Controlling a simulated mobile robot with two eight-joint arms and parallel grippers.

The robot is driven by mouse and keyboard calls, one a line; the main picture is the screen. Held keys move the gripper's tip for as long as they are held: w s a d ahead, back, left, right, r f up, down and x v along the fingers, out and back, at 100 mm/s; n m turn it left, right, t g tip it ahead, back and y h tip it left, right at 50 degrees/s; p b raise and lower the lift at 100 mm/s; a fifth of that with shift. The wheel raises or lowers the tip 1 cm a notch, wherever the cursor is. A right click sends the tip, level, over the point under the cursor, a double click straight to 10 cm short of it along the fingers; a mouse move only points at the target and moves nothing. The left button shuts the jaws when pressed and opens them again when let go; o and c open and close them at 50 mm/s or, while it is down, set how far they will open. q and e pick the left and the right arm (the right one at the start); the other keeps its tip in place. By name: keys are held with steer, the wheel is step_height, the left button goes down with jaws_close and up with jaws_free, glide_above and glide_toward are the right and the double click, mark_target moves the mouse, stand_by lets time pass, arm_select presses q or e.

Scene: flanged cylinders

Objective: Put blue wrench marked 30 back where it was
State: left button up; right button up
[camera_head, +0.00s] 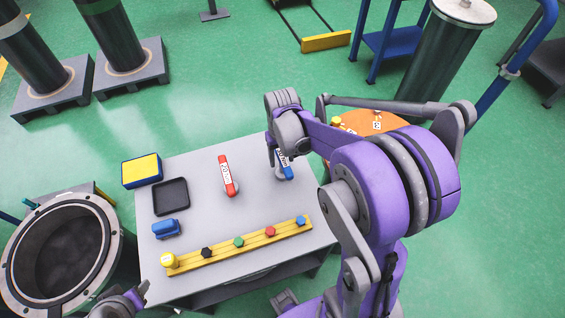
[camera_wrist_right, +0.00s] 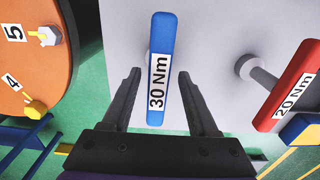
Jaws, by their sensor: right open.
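The blue wrench (camera_head: 285,170) marked 30 Nm lies on the grey table (camera_head: 200,265) near its right edge. It also shows in the right wrist view (camera_wrist_right: 160,65), with its label facing the camera. My right gripper (camera_head: 273,157) is open, with one finger on each side of the wrench handle in the wrist view (camera_wrist_right: 158,78). Gaps show between fingers and handle. The arm partly hides the wrench in the head view. My left gripper (camera_head: 136,296) is at the lower left by the table corner, partly cut off; its opening is unclear.
The red wrench (camera_head: 226,175), marked 20 Nm, lies left of the blue one. A yellow rail (camera_head: 215,250) with coloured pieces, a black tray (camera_head: 170,197), a yellow-blue box (camera_head: 141,171) and a blue object (camera_head: 166,229) occupy the table. An orange round plate (camera_head: 368,127) stands beyond the right edge.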

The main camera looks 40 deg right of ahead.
step_height(320, 180, up, 7)
steer(key=shift+a+f, duration=0.15)
steer(key=shift+f, duration=0.05)
steer(key=s+a+n+t, duration=0.3)
steer(key=s+a+t, duration=0.2)
steer(key=s+a, duration=0.6)
steer(key=shift+s+a+n+t, duration=0.3)
steer(key=shift+a, duration=0.6)
steer(key=shift+r, duration=0.1)
